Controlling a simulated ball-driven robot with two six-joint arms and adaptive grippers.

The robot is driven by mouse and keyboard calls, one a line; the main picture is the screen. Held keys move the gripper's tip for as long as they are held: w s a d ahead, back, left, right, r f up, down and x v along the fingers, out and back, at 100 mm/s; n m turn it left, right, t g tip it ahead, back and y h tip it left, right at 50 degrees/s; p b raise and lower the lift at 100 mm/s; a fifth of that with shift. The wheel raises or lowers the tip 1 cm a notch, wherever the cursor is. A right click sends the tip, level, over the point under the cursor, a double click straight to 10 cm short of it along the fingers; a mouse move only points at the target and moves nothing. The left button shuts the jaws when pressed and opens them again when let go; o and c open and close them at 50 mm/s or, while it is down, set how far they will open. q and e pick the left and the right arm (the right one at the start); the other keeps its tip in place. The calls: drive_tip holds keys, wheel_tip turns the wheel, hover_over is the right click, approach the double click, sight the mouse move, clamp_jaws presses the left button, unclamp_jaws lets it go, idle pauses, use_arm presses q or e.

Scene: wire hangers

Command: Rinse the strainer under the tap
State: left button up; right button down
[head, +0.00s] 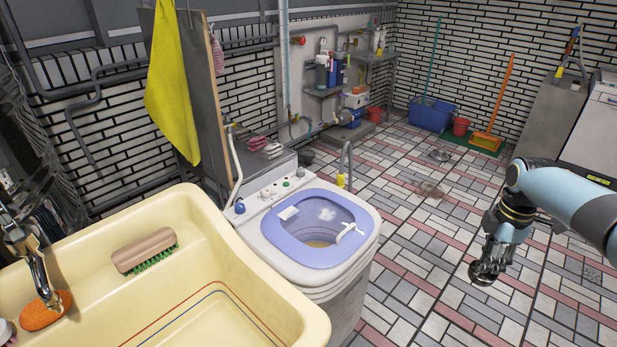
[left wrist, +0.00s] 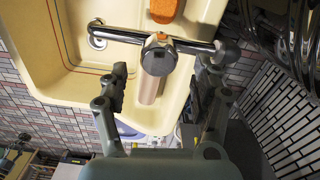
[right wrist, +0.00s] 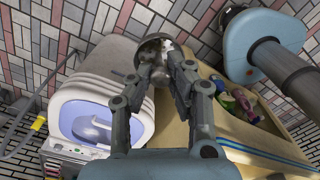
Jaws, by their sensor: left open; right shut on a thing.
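A small round metal strainer (right wrist: 154,46) is held at the fingertips of my right gripper (right wrist: 160,66), which is shut on it. In the head view my right gripper (head: 488,258) holds the strainer (head: 484,273) out over the tiled floor, right of the washer and well away from the sink. The chrome tap (head: 38,268) stands at the left of the cream sink (head: 270,285). My left gripper (left wrist: 164,68) is open, with the tap (left wrist: 158,60) in view between its fingers; contact cannot be told. I see no running water.
A wooden brush (head: 145,249) and an orange sponge (head: 45,311) lie on the sink's ledge. A white and lilac washing machine (head: 330,245) stands between the sink and my right gripper. The sink drain (left wrist: 97,40) shows uncovered. The floor around my right gripper is clear.

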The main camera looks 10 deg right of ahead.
sight(22, 241)
use_arm(q)
wheel_tip(22, 241, down, 3)
drive_tip(key=shift+s+r+b, duration=0.1)
drive_tip(key=shift+s+b, duration=0.05)
drive_tip(key=shift+b, duration=0.2)
drive_tip(key=shift+f+b, duration=0.3)
drive_tip(key=shift+f, duration=0.65)
drive_tip(key=shift+r, duration=0.1)
drive_tip(key=c, duration=0.8)
